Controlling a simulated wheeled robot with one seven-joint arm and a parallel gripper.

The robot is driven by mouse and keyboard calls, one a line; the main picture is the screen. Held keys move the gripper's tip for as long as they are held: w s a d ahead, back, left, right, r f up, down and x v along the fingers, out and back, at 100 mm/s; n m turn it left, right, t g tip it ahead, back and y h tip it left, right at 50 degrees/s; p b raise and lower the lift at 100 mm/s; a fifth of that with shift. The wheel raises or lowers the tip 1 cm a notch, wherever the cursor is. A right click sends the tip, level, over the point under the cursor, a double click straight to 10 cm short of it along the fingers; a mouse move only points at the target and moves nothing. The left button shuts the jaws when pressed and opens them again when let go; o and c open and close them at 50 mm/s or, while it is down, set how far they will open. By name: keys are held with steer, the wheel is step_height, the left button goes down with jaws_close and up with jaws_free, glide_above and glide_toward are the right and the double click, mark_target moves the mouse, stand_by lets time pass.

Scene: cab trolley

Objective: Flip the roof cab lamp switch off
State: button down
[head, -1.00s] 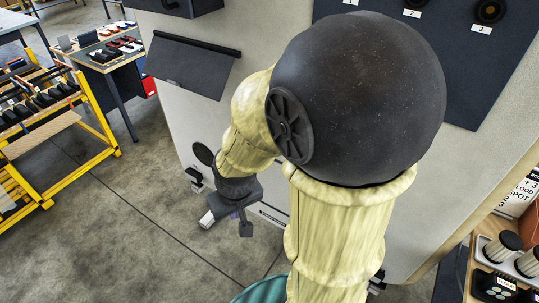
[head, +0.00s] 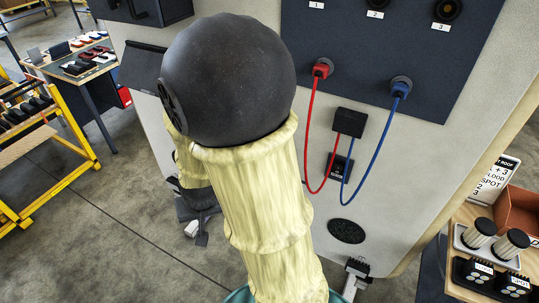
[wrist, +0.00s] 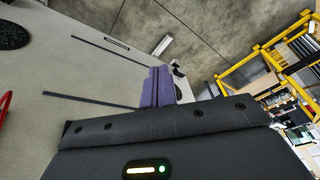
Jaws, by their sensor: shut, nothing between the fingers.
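I cannot pick out the roof cab lamp switch in either view. My gripper (head: 202,238) is low in the head view, left of my arm and partly hidden behind it. In the wrist view its purple-grey fingers (wrist: 155,86) are together with nothing between them. They point past the pale wall toward the floor and touch nothing that I can make out. A dark panel (head: 380,50) on the pale wall carries numbered round sockets, a red plug (head: 321,69) and a blue plug (head: 401,88). Their cables run to a black box (head: 349,122).
A grey flap (head: 141,65) hangs at the wall's upper left. A round black grille (head: 346,231) sits low on the wall. A bench (head: 462,213) with labelled black boxes (head: 490,276) stands at right. A yellow rack (head: 75,130) stands at left; open floor lies between.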

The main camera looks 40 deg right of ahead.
steer(key=w+d+f+m+h, duration=0.2)
steer(key=w+d+f+m, duration=0.1)
steer(key=d+m, duration=0.1)
steer(key=d+r+m+h, duration=0.2)
steer(key=d+m+h, duration=0.1)
steer(key=d+h, duration=0.2)
steer(key=d+r+m+t+h+p, duration=0.1)
steer(key=d+r+m+h, duration=0.2)
steer(key=d+h, duration=0.2)
steer(key=shift+d+r+p, duration=0.25)
steer(key=shift+d+p, duration=0.05)
steer(key=shift+d, duration=0.9)
steer(key=p+x, duration=0.3)
steer(key=x, duration=1.1)
steer(key=shift+w+p, duration=0.15)
steer(key=shift+p, duration=0.2)
